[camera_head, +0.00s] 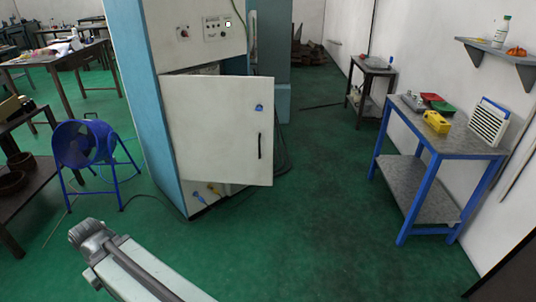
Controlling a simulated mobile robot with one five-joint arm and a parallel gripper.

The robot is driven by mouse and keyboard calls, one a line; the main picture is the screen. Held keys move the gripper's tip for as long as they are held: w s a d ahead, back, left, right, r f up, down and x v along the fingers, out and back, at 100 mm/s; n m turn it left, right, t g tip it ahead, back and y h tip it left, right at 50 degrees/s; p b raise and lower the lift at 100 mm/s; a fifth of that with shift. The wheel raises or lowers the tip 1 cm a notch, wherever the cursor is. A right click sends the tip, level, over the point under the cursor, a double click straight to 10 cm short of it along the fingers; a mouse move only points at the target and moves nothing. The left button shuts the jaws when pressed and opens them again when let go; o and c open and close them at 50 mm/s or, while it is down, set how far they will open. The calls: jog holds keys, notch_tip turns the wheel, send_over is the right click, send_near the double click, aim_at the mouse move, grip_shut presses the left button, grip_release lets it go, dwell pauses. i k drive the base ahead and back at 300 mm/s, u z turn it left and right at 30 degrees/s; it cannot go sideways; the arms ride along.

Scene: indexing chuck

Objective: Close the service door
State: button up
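The service door (215,130) is a white panel on the front of a white and blue machine cabinet (150,100). It stands ajar. Its right edge sticks out past the cabinet, and a dark gap shows above it. The hinge side appears to be at the left. A dark vertical handle (259,146) and a blue latch (259,108) sit near its right edge. What lies behind the door is mostly hidden. A pale arm link, which looks like mine, enters at the lower left, apart from the door. No gripper fingers show.
A blue drum fan (84,145) stands left of the cabinet, with a cable on the floor. A blue-legged table (440,145) with several items stands at the right wall. The green floor (320,220) before and right of the door is clear.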

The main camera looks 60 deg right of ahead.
aim_at(217, 134)
jog(key=k, duration=0.9)
jog(key=z, duration=0.5)
jog(key=i, duration=0.7)
jog(key=z, duration=0.4)
jog(key=i, duration=1.1)
jog(key=u, duration=0.7)
